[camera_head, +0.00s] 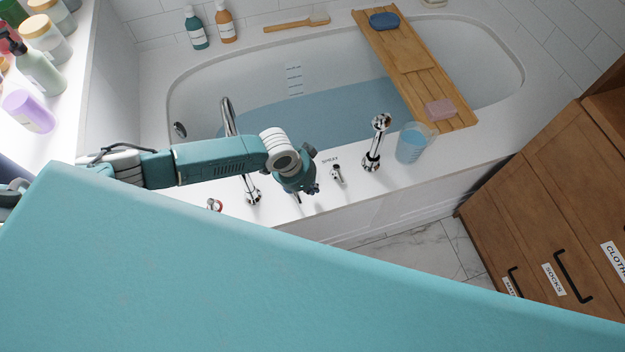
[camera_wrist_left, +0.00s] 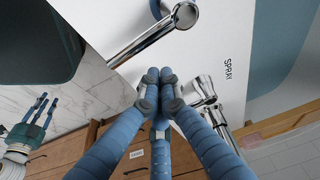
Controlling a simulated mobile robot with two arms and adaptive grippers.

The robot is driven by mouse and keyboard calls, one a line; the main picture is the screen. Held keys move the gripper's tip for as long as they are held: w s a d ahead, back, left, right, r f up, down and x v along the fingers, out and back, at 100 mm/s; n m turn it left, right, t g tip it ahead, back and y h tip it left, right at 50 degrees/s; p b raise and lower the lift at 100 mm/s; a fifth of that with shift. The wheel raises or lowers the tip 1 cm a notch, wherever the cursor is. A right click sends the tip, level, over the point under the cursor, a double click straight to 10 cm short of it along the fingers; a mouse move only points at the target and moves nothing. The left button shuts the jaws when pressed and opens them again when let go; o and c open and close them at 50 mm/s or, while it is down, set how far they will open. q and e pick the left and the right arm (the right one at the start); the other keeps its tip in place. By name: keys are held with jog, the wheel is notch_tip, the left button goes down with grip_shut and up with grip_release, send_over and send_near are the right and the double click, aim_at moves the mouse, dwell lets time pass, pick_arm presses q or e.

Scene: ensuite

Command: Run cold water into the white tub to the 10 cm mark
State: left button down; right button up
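The white tub (camera_head: 185,92) holds bluish water (camera_head: 300,118). A scale of marks (camera_head: 293,78) is on its far inner wall; the waterline lies near its lower end and its figures are too small to read. The chrome spout (camera_head: 228,117) rises from the near rim; I see no clear stream. My left gripper (camera_head: 303,194) is over the near rim, between the spout and the spray valve (camera_head: 337,174). In the left wrist view its fingertips (camera_wrist_left: 160,85) are close together, with nothing visible between them.
A red-marked valve (camera_head: 214,204) is left of the spout base. A hand shower (camera_head: 376,142) and a clear cup (camera_head: 412,143) stand right of the spray valve. A wooden tray (camera_head: 412,66) bridges the tub. Wooden drawers (camera_head: 545,205) are at right; bottles (camera_head: 195,28) stand behind.

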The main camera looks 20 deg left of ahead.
aim_at(295, 193)
pick_arm(q)
jog(key=shift+s+a+r, duration=0.45)
jog(key=shift+s+a, duration=0.2)
jog(key=shift+a, duration=0.2)
jog(key=shift+s+a, duration=0.15)
jog(key=shift+a, duration=0.05)
jog(key=shift+f, duration=0.1)
pick_arm(e)
jog(key=shift+a+r, duration=0.55)
jog(key=shift+r, duration=0.05)
pick_arm(q)
jog(key=shift+s+a+r+p, duration=0.25)
jog(key=shift+s+a+p, duration=0.1)
jog(key=shift+p, duration=0.55)
jog(key=shift+s+a, duration=0.15)
jog(key=shift+f, duration=0.15)
jog(key=shift+a, duration=0.1)
pick_arm(e)
jog(key=shift+d+r, duration=0.55)
jog(key=shift+r, duration=0.1)
pick_arm(q)
jog(key=shift+f, duration=0.1)
